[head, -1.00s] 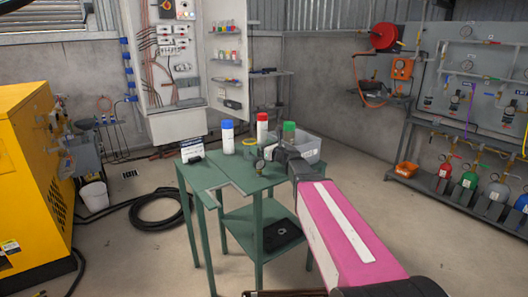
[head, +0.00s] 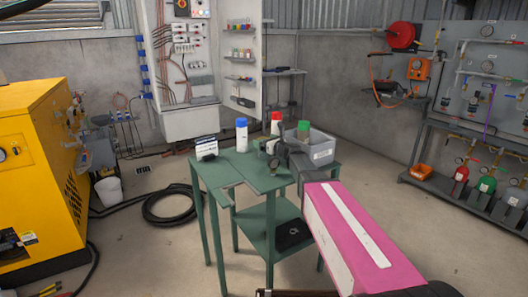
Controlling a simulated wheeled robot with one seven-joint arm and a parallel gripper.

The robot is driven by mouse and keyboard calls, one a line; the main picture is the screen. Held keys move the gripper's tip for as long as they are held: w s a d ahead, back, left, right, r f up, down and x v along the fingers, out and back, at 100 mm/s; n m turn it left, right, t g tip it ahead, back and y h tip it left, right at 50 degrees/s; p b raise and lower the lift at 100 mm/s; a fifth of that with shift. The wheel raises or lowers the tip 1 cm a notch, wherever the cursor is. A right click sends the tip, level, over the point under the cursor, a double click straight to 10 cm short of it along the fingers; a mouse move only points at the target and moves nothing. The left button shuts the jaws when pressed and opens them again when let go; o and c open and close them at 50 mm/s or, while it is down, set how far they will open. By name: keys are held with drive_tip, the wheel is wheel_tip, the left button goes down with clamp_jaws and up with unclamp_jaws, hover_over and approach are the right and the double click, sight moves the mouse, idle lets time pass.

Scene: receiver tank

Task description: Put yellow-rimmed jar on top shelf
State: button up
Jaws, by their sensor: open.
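My gripper (head: 267,148) is open over the green table (head: 240,176), at the end of my pink and white arm. The yellow-rimmed jar cannot be made out clearly now; the gripper seems to cover its place on the table. A blue-capped white container (head: 241,136) stands left of the gripper. A red-capped one (head: 276,124) and a green-capped one (head: 303,130) stand behind and to its right. A wall cabinet (head: 190,124) has several small shelves with bottles on its right part. A dark shelf rack (head: 285,73) stands beside it; which top shelf is meant is unclear.
A grey bin (head: 322,152) is at the table's right rear. A label holder (head: 206,148) stands at its left rear, and a small gauge (head: 252,155) near the gripper. A black item (head: 293,231) lies on the lower shelf. A black hose coil (head: 173,204) lies on the floor at left.

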drive_tip(key=c, duration=1.3)
drive_tip(key=shift+c, duration=0.2)
drive_tip(key=shift+r, duration=0.1)
